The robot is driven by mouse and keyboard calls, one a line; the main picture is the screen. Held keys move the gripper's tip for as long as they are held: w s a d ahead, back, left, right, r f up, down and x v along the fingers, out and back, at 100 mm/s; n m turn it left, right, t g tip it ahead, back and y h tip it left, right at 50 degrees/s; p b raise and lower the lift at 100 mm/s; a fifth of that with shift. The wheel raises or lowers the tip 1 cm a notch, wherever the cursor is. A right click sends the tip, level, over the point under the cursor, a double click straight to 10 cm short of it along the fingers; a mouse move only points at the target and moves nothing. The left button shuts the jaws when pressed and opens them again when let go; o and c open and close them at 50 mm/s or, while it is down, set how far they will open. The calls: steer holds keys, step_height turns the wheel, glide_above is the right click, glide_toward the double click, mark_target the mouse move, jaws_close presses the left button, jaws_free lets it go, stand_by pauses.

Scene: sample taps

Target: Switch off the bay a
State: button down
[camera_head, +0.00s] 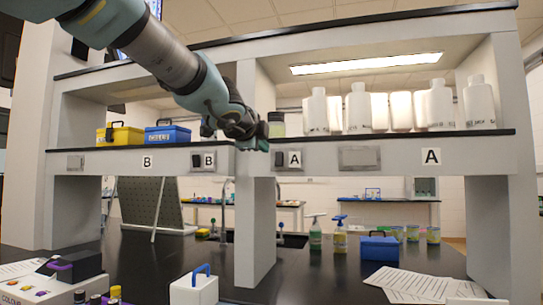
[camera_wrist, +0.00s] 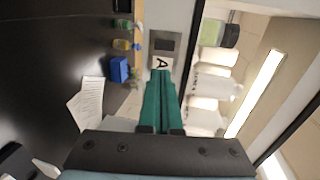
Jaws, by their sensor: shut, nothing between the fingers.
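The bay A switch (camera_head: 282,161) is a grey plate with a dark rocker, on the front rail beside a small "A" label (camera_head: 295,159). In the wrist view the switch (camera_wrist: 165,44) lies just beyond my fingertips, with its "A" label (camera_wrist: 161,63) near them. The bay A lamp (camera_head: 365,64) under the top shelf is lit and also shows in the wrist view (camera_wrist: 262,78). My gripper (camera_head: 262,146) is shut and empty, in front of the rail just left of the switch. Its green fingers (camera_wrist: 161,75) are together; I cannot tell whether they touch anything.
The bay B switch (camera_head: 202,161) is left on the same rail. A blank plate (camera_head: 359,158) and a large "A" sign (camera_head: 431,157) are right. White bottles (camera_head: 439,105) stand on the bay A shelf. A blue box (camera_head: 380,247) and papers (camera_head: 425,283) lie on the bench.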

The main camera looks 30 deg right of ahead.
mark_target(280, 163)
steer(key=b+x, duration=0.1)
steer(key=x, duration=1.2)
steer(key=shift+w+d+f, duration=0.15)
steer(key=shift+w, duration=0.05)
steer(key=shift+f+b, duration=0.15)
steer(key=shift+b, duration=0.25)
